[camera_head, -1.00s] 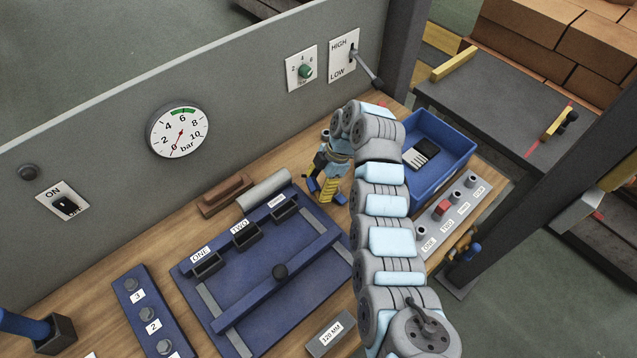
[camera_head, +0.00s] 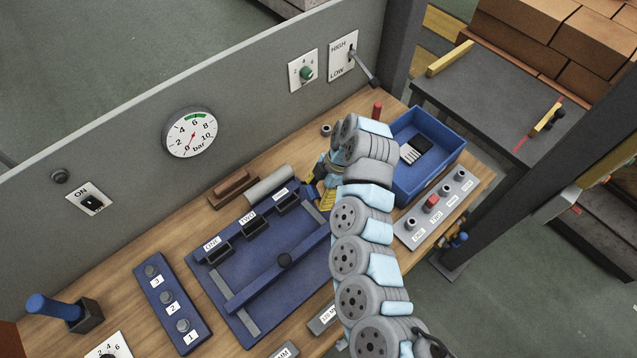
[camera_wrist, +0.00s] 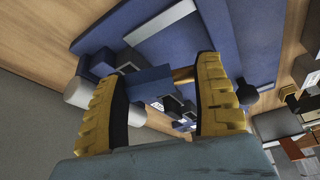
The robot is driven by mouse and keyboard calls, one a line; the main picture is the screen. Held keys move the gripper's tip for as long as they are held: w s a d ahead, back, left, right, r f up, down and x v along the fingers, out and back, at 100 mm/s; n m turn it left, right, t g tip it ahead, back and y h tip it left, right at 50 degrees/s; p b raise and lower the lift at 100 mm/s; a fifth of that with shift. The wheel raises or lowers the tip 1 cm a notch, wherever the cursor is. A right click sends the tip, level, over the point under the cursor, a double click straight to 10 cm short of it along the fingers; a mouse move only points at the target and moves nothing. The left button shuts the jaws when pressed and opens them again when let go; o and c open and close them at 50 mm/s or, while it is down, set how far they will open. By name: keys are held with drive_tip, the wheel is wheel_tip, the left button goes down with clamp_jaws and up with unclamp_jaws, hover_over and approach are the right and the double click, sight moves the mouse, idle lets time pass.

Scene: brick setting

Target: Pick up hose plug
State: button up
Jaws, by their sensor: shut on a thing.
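My gripper (camera_head: 327,197) is low over the bench, beside the far right corner of the blue fixture plate. My arm hides much of it in the head view. In the wrist view the two yellow ridged fingers (camera_wrist: 160,66) stand apart, with a blue piece (camera_wrist: 150,76) with a brass-coloured end (camera_wrist: 183,76) between them. This looks like the hose plug, held across the fingers; its full shape is hidden.
The blue plate (camera_head: 225,280) has slots labelled ONE, TWO and THREE. A blue tray (camera_head: 455,158) stands right of my arm, beside a grey labelled strip (camera_head: 410,238). A red cylinder (camera_head: 377,110) stands near the wall (camera_head: 255,110). A grey roller (camera_head: 270,184) lies behind the plate.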

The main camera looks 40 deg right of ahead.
sight(317, 206)
drive_tip(key=shift+s+a+r+p, duration=0.7)
drive_tip(key=shift+s+a+p, duration=0.15)
drive_tip(key=shift+a+p, duration=0.1)
drive_tip(key=shift+s+a+r+p, duration=0.3)
drive_tip(key=shift+r+p, duration=0.1)
drive_tip(key=shift+p, duration=0.6)
drive_tip(key=shift+s+a+p, duration=0.35)
drive_tip(key=shift+s+p, duration=0.1)
drive_tip(key=shift+p, duration=0.1)
